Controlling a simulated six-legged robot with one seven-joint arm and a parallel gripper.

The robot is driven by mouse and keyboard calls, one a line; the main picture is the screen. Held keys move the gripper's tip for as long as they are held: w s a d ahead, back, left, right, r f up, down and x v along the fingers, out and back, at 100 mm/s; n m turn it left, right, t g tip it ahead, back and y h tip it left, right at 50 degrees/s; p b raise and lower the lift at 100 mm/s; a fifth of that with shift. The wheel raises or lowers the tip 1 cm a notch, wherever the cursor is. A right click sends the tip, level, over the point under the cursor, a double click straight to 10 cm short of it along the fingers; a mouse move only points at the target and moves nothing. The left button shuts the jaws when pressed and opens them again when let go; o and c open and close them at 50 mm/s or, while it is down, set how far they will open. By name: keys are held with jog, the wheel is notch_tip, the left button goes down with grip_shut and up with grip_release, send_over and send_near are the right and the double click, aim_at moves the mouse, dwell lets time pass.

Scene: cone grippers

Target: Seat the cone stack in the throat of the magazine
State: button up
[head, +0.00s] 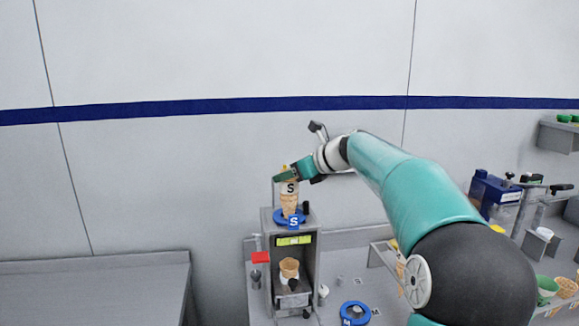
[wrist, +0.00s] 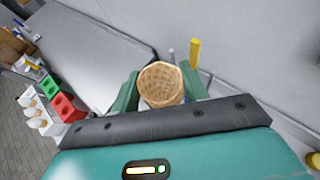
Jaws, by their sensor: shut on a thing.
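The cone stack (head: 289,201) is a tan column of nested wafer cones with a white band marked S. It stands roughly upright over the magazine (head: 268,240), a grey box-shaped machine with a blue collar (head: 279,216) marked S on top. The stack's lower end overlaps the collar in the head view; I cannot tell how deep it sits in the throat. My gripper (head: 287,178) is shut on the stack near its top. In the wrist view the open mouth of the top cone (wrist: 161,84) shows between the green fingers of my gripper (wrist: 165,92); the throat is hidden below.
A single cone (head: 289,267) stands in the magazine's front opening. Another blue ring (head: 354,312) lies on the bench at right. A yellow post (wrist: 194,53) rises close to the fingers. The grey counter (head: 95,285) at left is clear.

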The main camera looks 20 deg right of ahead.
jog(key=shift+f, duration=1.8)
jog(key=o, duration=0.8)
jog(key=shift+o, duration=0.2)
send_near(290, 185)
jog(key=d, duration=0.2)
jog(key=shift+s+d+r, duration=0.25)
jog(key=shift+s+r, duration=0.05)
